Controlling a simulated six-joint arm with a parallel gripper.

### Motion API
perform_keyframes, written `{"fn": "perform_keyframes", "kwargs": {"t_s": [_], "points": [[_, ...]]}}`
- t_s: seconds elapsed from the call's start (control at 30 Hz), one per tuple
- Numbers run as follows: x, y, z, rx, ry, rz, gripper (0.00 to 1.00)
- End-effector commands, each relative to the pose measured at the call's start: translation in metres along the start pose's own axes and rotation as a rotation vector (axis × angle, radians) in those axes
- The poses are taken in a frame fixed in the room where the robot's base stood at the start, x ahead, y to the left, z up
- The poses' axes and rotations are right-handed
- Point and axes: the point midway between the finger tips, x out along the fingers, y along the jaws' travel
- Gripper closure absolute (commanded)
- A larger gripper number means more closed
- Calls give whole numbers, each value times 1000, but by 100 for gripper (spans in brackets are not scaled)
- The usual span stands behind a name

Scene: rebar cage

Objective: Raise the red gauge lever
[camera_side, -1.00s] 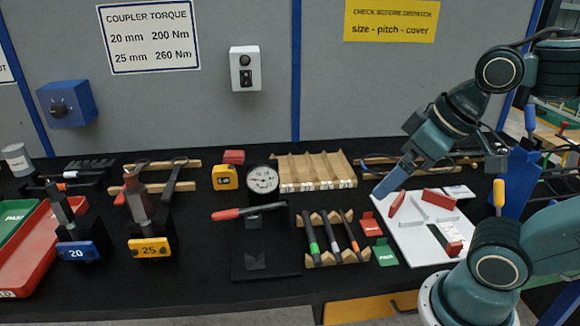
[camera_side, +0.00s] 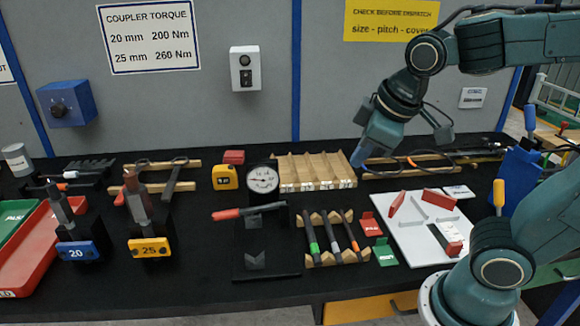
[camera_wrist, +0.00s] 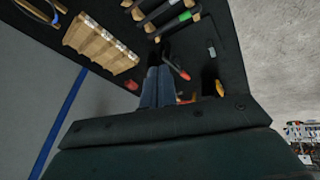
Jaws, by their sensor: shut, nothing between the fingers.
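The red gauge lever (camera_side: 227,214) lies nearly level in front of the round white dial gauge (camera_side: 262,179), its red grip pointing left. My gripper (camera_side: 359,163) is shut and empty. It hangs above the right part of the bench, near the wooden rack, to the right of the gauge and well apart from the lever. In the wrist view my closed blue-grey fingers (camera_wrist: 158,70) point out over the bench, and a red grip that looks like the lever's (camera_wrist: 183,75) shows just beyond them. The dial is not clear in the wrist view.
Several bars lie on a wooden holder (camera_side: 334,240) right of the lever. A yellow tape measure (camera_side: 225,177) and a red block (camera_side: 234,157) stand behind it.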

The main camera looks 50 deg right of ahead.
Motion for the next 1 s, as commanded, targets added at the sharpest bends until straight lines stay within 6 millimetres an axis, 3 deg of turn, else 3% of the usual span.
{"fn": "perform_keyframes", "kwargs": {"t_s": [0.47,1.0], "points": [[60,-2,-80,-551,-132,108,100],[140,-50,-148,-1228,-343,250,100]]}}
